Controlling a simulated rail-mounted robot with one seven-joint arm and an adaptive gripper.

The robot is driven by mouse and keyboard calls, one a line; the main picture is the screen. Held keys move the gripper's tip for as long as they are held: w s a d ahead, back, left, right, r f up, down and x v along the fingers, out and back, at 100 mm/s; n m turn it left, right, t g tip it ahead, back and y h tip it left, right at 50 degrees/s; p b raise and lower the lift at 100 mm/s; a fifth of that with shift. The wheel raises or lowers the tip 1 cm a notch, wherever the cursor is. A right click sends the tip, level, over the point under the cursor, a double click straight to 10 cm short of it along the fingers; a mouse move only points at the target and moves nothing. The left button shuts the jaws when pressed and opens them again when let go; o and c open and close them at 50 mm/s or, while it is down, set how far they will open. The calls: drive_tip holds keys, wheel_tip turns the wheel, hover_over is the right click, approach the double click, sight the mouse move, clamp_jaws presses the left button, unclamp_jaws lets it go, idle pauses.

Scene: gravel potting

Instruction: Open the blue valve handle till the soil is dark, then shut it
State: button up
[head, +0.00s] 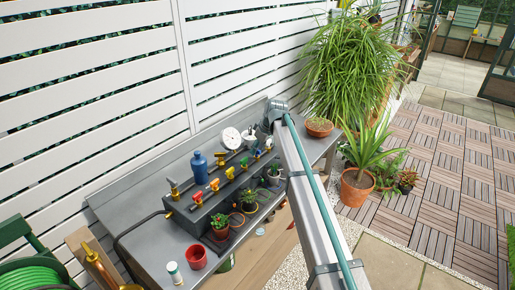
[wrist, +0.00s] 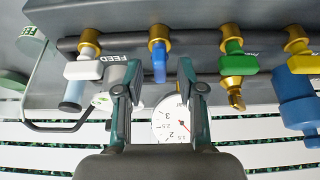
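The blue valve handle (wrist: 160,62) hangs below a brass fitting on the dark pipe in the wrist view. It shows small on the bench manifold in the head view (head: 256,153). My gripper (wrist: 160,72) is open and empty, its two dark fingers apart on either side of the blue handle in the picture. I cannot tell how far the handle lies beyond the fingertips; no contact shows. Small plant pots stand before the manifold, one near its far end (head: 272,175). The soil's darkness there is too small to tell.
In the wrist view a white handle (wrist: 83,70) is left of the blue one; green (wrist: 232,62) and yellow (wrist: 300,63) handles are right. A pressure gauge (wrist: 170,122) and a blue bottle (wrist: 294,98) stand behind. A red cup (head: 196,257) is at the bench front.

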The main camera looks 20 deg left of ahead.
clamp_jaws()
drive_tip(key=shift+m, duration=0.3)
drive_tip(key=m+t+b, duration=0.1)
drive_tip(key=m, duration=0.2)
drive_tip(key=shift+s+f+h, duration=0.1)
drive_tip(key=shift+h, duration=0.2)
drive_tip(key=m+h, duration=0.1)
drive_tip(key=m, duration=0.1)
drive_tip(key=m+t+b, duration=0.1)
drive_tip(key=m, duration=0.2)
drive_tip(key=shift+a+m+t+h+b, duration=0.1)
drive_tip(key=shift+m+t+h+b, duration=0.2)
drive_tip(key=shift+h, duration=0.1)
drive_tip(key=m+h, duration=0.1)
drive_tip(key=m, duration=0.1)
drive_tip(key=m+h+b, duration=0.1)
drive_tip(key=m, duration=0.2)
drive_tip(key=shift+a+t, duration=0.15)
drive_tip(key=shift+t, duration=0.25)
drive_tip(key=shift+m+h+b, duration=0.5)
drive_tip(key=shift+m+h, duration=0.1)
drive_tip(key=shift+m, duration=1.3)
